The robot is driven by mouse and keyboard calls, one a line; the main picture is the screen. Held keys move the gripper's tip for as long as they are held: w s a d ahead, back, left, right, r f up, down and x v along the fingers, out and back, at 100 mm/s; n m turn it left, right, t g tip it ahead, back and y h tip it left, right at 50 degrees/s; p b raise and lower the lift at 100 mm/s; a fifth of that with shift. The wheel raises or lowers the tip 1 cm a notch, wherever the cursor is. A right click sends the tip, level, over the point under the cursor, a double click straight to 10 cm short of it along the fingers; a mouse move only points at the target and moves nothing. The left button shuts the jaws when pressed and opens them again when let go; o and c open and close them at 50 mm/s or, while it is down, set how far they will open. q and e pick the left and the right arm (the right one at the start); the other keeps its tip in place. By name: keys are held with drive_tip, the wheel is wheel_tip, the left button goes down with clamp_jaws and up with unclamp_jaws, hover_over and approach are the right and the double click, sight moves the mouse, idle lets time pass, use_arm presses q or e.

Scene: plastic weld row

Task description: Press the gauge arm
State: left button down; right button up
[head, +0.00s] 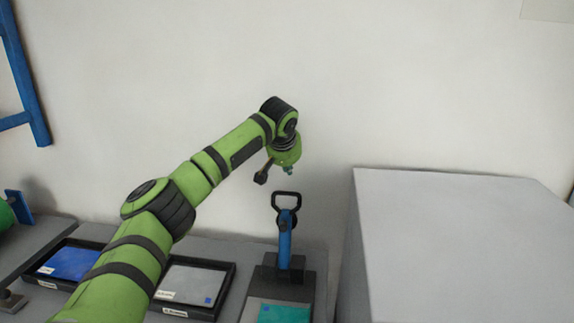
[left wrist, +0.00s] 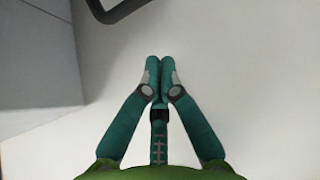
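The gauge arm (head: 285,243) is a blue upright lever with a black loop handle (head: 286,196) on top. It stands on a dark base (head: 283,284) with a teal plate (head: 284,313) at its front. My left gripper (head: 289,172) is above the handle and apart from it, partly hidden by its own wrist. In the left wrist view the teal fingers (left wrist: 160,68) are together at the tips with nothing between them. A dark curved bar (left wrist: 117,10), probably the handle, shows at that view's top edge. My right gripper is out of view.
A large light grey box (head: 465,235) stands right of the gauge. Black trays with a blue sheet (head: 70,263) and a grey sheet (head: 192,284) lie to the left, partly behind my left arm. A plain wall is behind. A blue frame (head: 27,80) is at far left.

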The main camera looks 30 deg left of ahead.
use_arm(q)
drive_tip(key=shift+f+p, duration=1.65)
drive_tip(key=shift+f, duration=0.95)
drive_tip(key=shift+f, duration=0.1)
